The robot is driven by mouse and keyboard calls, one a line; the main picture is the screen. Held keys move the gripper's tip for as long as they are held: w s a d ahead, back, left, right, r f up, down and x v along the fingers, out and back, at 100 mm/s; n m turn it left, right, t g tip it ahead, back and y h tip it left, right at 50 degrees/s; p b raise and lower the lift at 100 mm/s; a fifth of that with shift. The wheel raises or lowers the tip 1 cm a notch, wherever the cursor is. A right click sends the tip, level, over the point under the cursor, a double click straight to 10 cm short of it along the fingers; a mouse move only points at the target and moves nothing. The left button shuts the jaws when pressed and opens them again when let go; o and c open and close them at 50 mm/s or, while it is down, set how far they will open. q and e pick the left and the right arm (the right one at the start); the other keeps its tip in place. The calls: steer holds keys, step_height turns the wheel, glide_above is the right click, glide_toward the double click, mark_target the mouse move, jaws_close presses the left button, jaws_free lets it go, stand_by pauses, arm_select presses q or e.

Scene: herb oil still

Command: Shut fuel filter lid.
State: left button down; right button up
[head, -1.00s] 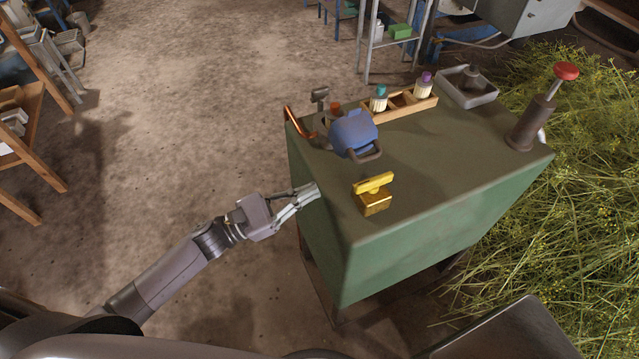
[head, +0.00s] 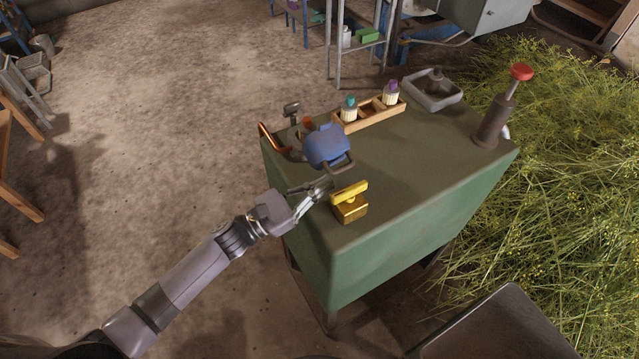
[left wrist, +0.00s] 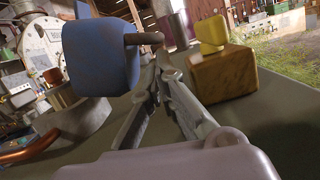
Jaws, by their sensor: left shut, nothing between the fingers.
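A blue rounded block (head: 326,146) with a dark brown bar handle is at the left part of the green bench top. It looks like the filter's lid, tilted up beside a low grey round body (left wrist: 75,118); I cannot see a hinge. It also shows large at upper left in the left wrist view (left wrist: 102,55), its bar pointing right. My left gripper (head: 325,186) is shut and empty, over the bench edge, just in front of the blue block and left of the brass block. Its fingertips show close below the bar; contact is unclear. My right gripper is not in view.
A brass block with a yellow handle (head: 350,206) stands close right of my left gripper. A copper pipe (head: 271,138) rises at the bench's left corner. Behind are a wooden rack with bottles (head: 370,116), a grey tray (head: 434,93) and a red-topped pump (head: 495,115). The bench's right middle is clear.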

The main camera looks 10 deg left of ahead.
mark_target(314, 153)
arm_select(q)
steer(key=shift+r+n+t, duration=0.3)
steer(key=shift+r+n, duration=0.2)
steer(key=shift+n, duration=0.2)
steer(key=shift+w+a+r+n+t+y+p, duration=0.1)
steer(key=shift+r+n+t+y+p, duration=0.15)
steer(key=shift+r+n+p, duration=0.5)
steer(key=shift+w+r+n+t+y+p, duration=0.15)
steer(key=shift+r+n+y+p, duration=0.25)
steer(key=shift+n, duration=0.55)
steer(key=n, duration=0.1)
steer(key=r+n+p, duration=0.1)
steer(key=r+n, duration=0.1)
steer(key=shift+w+a+r+t+y, duration=0.2)
steer(key=shift+w+a+t+y, duration=0.1)
steer(key=shift+t, duration=0.1)
steer(key=r+n+p, duration=0.1)
steer(key=w+n+y+p, duration=0.1)
steer(key=n, duration=0.1)
steer(key=shift+w+a+r+n, duration=0.1)
steer(key=shift+a+r+n, duration=0.2)
steer(key=shift+a+r, duration=0.1)
steer(key=w+a+r+n+y+p, duration=0.1)
steer(key=w+a+n+y+p, duration=0.1)
steer(key=w+a+n+p, duration=0.2)
steer(key=shift+w+a+r+n+y+p, duration=0.4)
steer(key=shift+w+a+n, duration=0.4)
steer(key=shift+w+n, duration=1.7)
steer(key=shift+s+n, duration=0.6)
steer(key=shift+n, duration=0.1)
